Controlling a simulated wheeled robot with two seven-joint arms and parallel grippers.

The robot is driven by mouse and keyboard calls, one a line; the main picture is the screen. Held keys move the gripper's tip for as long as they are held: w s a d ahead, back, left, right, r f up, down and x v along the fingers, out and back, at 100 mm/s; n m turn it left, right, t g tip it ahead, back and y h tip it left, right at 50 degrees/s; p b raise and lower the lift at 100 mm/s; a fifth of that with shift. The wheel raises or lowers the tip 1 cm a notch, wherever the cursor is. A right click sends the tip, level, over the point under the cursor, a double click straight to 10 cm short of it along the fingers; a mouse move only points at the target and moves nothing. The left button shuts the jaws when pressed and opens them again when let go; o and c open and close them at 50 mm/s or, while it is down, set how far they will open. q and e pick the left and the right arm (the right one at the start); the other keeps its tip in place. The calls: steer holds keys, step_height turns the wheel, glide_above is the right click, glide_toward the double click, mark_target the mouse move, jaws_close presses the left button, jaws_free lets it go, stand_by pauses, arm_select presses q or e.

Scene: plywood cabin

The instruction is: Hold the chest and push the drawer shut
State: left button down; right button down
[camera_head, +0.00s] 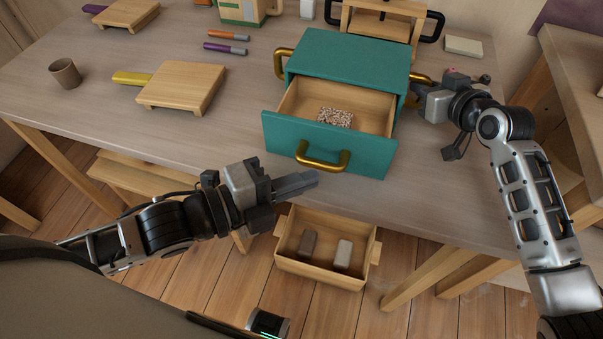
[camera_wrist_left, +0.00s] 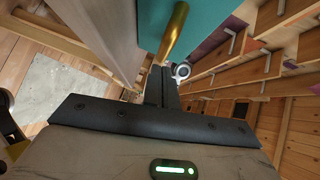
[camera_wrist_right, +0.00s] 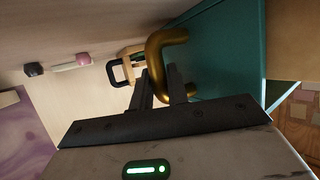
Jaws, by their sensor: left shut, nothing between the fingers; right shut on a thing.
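The teal chest (camera_head: 348,60) stands on the table with its drawer (camera_head: 325,146) pulled out toward me. A speckled block (camera_head: 335,117) lies in the drawer. The drawer front has a brass handle (camera_head: 322,158). My left gripper (camera_head: 312,180) is shut and empty, just below and in front of that handle; the handle also shows in the left wrist view (camera_wrist_left: 174,32). My right gripper (camera_head: 418,92) is at the chest's right side, shut on the brass side handle (camera_wrist_right: 160,62). A second brass side handle (camera_head: 284,64) is on the chest's left side.
A wooden board with a yellow handle (camera_head: 182,87), a brown cup (camera_head: 65,73) and two markers (camera_head: 227,41) lie to the left. A wooden crate (camera_head: 325,269) with two blocks sits below the table edge. A wooden rack (camera_head: 382,22) stands behind the chest.

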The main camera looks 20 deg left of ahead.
mark_target(312, 139)
arm_select(q)
steer(key=shift+w+f, duration=0.1)
steer(key=shift+w, duration=0.35)
steer(key=w, duration=1.1)
steer(key=shift+w, duration=0.2)
arm_select(e)
steer(key=shift+a, duration=0.1)
arm_select(q)
steer(key=shift+s, duration=0.1)
steer(key=shift+s, duration=0.3)
steer(key=s, duration=0.2)
steer(key=shift+s+r, duration=0.3)
steer(key=shift+s, duration=0.1)
steer(key=v, duration=0.8)
steer(key=shift+s, duration=0.25)
steer(key=shift+v, duration=1)
